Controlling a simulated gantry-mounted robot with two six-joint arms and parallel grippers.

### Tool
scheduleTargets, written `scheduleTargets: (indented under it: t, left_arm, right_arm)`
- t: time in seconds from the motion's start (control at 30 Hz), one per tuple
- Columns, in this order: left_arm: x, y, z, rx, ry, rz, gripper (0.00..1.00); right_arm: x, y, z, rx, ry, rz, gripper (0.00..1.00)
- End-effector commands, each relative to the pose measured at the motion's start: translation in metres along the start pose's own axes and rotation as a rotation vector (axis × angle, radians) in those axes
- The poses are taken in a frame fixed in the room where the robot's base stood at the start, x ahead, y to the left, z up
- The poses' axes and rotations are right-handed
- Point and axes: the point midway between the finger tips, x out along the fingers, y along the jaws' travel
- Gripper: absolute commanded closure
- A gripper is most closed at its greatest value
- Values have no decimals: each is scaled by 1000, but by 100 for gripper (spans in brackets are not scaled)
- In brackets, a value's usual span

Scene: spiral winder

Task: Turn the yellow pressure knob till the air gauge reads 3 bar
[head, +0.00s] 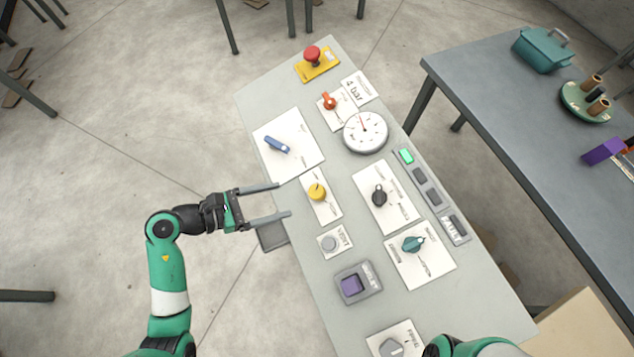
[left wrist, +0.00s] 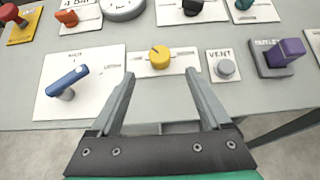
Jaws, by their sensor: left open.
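The yellow pressure knob (head: 317,191) sits on a white plate on the panel, left of the black knob in the head view. It also shows in the left wrist view (left wrist: 160,57), ahead of and between my fingers. The air gauge (head: 365,132) is a round white dial with a red needle pointing up and slightly left; its numbers are too small to read. A plate beside it reads "4 bar" (head: 356,88). My left gripper (head: 284,200) is open and empty at the panel's left edge, apart from the knob. My right gripper is not in view.
A blue lever (head: 277,145) lies above the knob, and a grey VENT button (head: 329,243) and purple switch (head: 352,285) lie below it. A red mushroom button (head: 312,54), an orange valve (head: 329,101) and a teal knob (head: 413,244) are also on the panel.

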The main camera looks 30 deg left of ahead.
Motion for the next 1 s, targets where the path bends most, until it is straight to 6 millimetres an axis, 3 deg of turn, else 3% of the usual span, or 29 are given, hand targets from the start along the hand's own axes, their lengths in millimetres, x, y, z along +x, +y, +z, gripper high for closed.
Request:
scheduleTargets:
  t: [0.23, 0.63, 0.8, 1.0]
  left_arm:
    - [20, 0, 0, 4, -3, -5, 19]
    - [103, -1, 0, 6, -3, -5, 19]
    - [116, 0, 2, 4, -5, -2, 19]
    - [117, 0, 2, 3, -5, 0, 19]
  right_arm:
    - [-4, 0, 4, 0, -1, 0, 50]
    - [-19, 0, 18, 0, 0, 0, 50]
    - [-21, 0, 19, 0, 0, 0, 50]
    - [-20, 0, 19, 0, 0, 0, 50]
